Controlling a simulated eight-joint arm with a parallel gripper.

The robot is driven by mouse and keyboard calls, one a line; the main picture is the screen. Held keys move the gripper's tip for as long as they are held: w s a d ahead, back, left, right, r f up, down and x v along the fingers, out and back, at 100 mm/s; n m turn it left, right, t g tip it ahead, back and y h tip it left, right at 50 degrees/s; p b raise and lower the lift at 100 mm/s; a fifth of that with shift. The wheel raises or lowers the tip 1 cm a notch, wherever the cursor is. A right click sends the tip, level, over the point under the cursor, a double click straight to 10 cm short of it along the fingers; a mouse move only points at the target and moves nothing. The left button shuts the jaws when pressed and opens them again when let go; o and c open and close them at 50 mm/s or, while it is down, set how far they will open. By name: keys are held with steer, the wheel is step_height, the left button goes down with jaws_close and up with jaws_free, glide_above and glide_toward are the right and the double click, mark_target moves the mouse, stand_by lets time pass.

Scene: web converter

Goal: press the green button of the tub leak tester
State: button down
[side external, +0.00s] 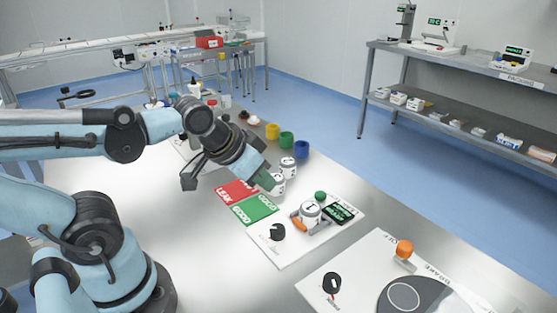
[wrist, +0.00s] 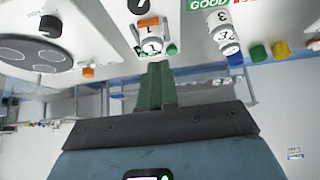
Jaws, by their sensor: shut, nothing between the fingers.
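The tub leak tester (side external: 283,252) is a white panel on the table. It has a green button (side external: 320,195), a dark display (side external: 340,212), a black knob (side external: 278,232) and an orange part (side external: 298,224) beside a white tub marked 1 (side external: 310,212). In the wrist view the green button (wrist: 171,49) is just right of the tub marked 1 (wrist: 151,46), beyond my fingertips. My gripper (side external: 268,180) has green fingers that are shut and empty. It is in front of another white tub in the side view, up and left of the button. The wrist view shows the closed fingers (wrist: 158,68).
A red LEAK pad (side external: 236,191) and green GOOD pad (side external: 255,210) lie left of the tester. White tubs (side external: 288,164) and yellow, green and blue cups (side external: 287,139) stand behind. Another station with an orange knob (side external: 404,249) and dark disc is at the front right.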

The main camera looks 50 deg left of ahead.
steer(key=shift+w, duration=0.1)
steer(key=n+t+h, duration=0.2)
steer(key=n+h, duration=0.1)
steer(key=n, duration=0.2)
glide_above(317, 194)
steer(key=shift+f, duration=0.25)
steer(key=shift+f, duration=0.15)
steer(key=shift+f, duration=4.3)
steer(key=shift+f, duration=0.1)
steer(key=shift+f, duration=0.3)
